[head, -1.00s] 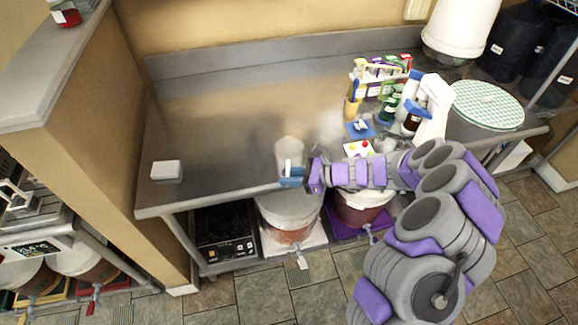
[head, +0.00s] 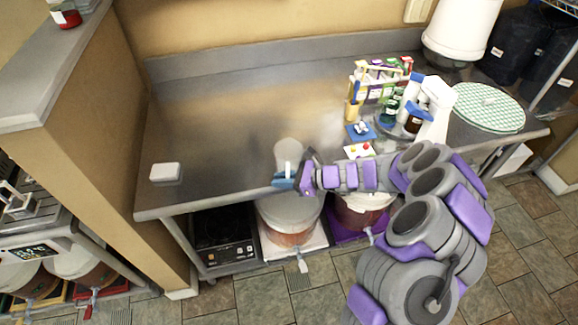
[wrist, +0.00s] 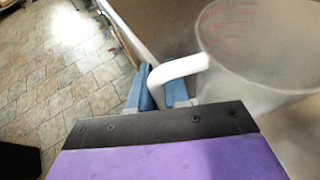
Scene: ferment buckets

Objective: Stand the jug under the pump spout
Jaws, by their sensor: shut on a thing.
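The jug (head: 288,152) is clear and translucent with a white handle. It is upright at the front edge of the steel counter, left of my arm. It also shows large in the wrist view (wrist: 262,45), with red markings on its wall. My gripper (head: 285,180) has blue fingers shut on the jug's handle, also seen in the wrist view (wrist: 165,88). I cannot tell whether the jug's base touches the counter. A white device with blue parts (head: 434,108), perhaps the pump, stands at the right of the counter. Its spout is not clear.
The steel counter (head: 215,120) is clear at left and centre, except a small white block (head: 165,172). A caddy of bottles (head: 378,80), a blue tray (head: 361,131) and a green checked round mat (head: 488,106) are at right. Buckets (head: 290,212) stand below the counter.

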